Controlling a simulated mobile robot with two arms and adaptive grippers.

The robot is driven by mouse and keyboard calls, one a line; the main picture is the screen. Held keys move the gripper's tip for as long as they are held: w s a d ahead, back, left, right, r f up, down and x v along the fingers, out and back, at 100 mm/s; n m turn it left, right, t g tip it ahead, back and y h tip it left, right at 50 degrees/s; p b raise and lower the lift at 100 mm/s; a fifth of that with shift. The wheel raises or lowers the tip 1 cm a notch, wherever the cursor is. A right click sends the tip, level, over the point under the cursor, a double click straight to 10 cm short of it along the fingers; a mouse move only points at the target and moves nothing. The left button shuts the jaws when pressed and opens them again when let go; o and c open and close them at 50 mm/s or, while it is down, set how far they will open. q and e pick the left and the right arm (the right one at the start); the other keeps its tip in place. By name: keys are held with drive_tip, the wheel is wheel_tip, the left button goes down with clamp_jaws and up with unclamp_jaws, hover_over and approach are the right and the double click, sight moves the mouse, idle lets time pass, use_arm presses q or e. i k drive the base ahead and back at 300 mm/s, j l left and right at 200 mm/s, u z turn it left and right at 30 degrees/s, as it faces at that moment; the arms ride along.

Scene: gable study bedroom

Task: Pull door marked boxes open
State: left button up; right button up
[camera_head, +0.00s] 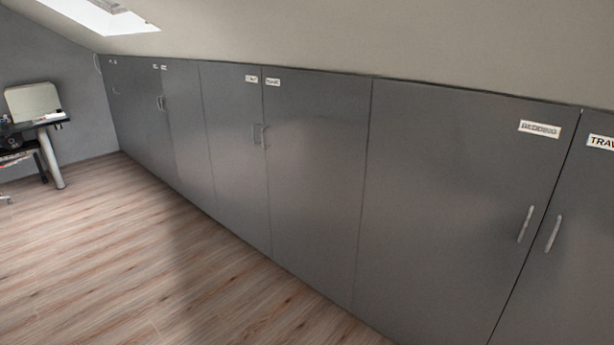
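A row of grey cupboard doors runs under the sloping ceiling, and every door in view looks shut. The nearest label reads "BEDDING" (539,129), on a wide door (450,200) with a vertical bar handle (525,224). The label at the right edge starts "TRAV" (601,142) and is cut off; its door has a handle (553,233). Two middle doors carry small labels, a left one (251,79) and a right one (273,82), with handles at their shared edge. Farther labels are tiny. I cannot read "boxes" on any label. Neither gripper is in view.
The wooden floor (150,260) in front of the doors is clear. A desk (45,122) with a pale panel (33,102) stands at the far left by the grey end wall. A skylight (100,15) is in the sloping ceiling.

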sight(317, 128)
drive_tip(key=i+j+z, duration=0.2)
drive_tip(key=i+j, duration=0.25)
drive_tip(key=i, duration=0.3)
drive_tip(key=i+j+z, duration=0.2)
drive_tip(key=i+j, duration=0.35)
drive_tip(key=i, duration=0.15)
